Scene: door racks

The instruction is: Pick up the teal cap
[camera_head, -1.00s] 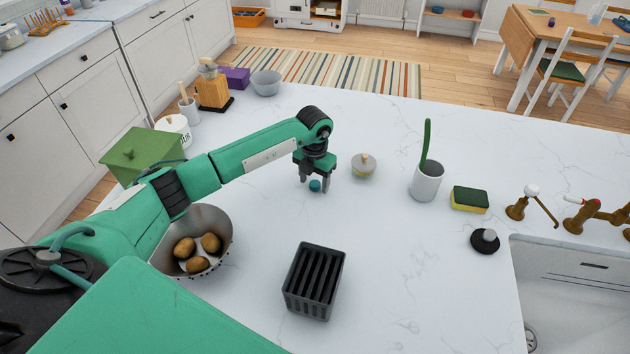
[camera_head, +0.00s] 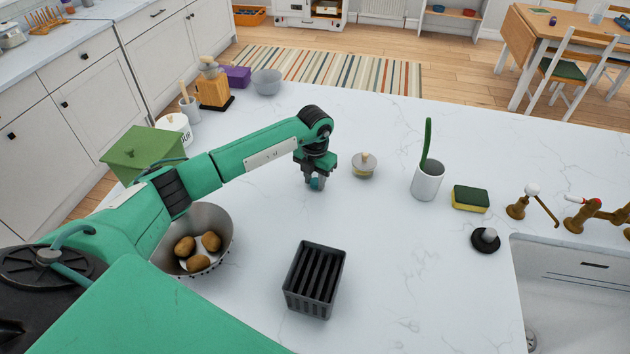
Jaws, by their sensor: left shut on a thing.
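The small teal cap (camera_head: 315,184) is between the fingertips of my left gripper (camera_head: 315,183), near the middle of the white countertop. The gripper points down and its fingers are shut on the cap, hiding part of it. The cap is at or very near the counter surface; I cannot tell if there is a gap below it. My right gripper is not in view.
A black slotted rack (camera_head: 314,281) is in front, and a bowl of potatoes (camera_head: 226,222) lies under my left arm. A white cup (camera_head: 428,181) and a sponge (camera_head: 470,198) stand right.

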